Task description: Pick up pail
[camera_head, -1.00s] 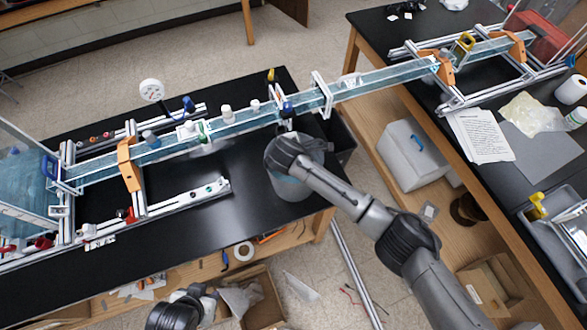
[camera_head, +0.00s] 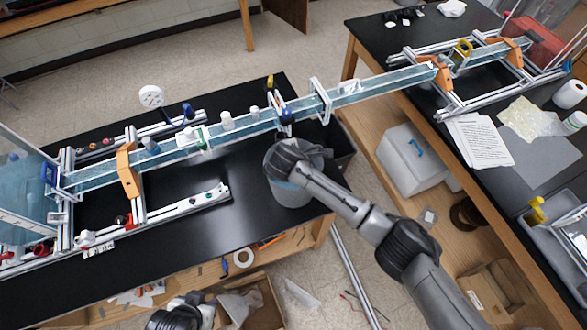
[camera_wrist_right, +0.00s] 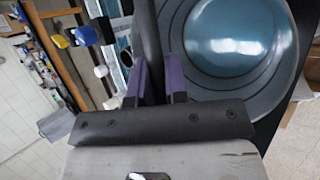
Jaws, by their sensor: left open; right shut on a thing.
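The pail (camera_head: 290,192) is a grey, round bucket at the right end of the black bench, below the clear channel. In the right wrist view the pail (camera_wrist_right: 283,88) fills the upper right, with a blue round area inside its rim. My right gripper (camera_wrist_right: 157,78) has its purple fingers shut on the pail at its rim side; the exact grip point is partly hidden. In the head view my right wrist covers part of the pail's top. My left gripper (camera_head: 190,308) is open at the bottom edge, well away from the pail and partly cut off.
The long clear water channel (camera_head: 240,122) runs just behind the pail and bridges to the right bench. A dark bin (camera_head: 338,150) stands close at the pail's right. A white box (camera_head: 408,160) sits on the lower shelf.

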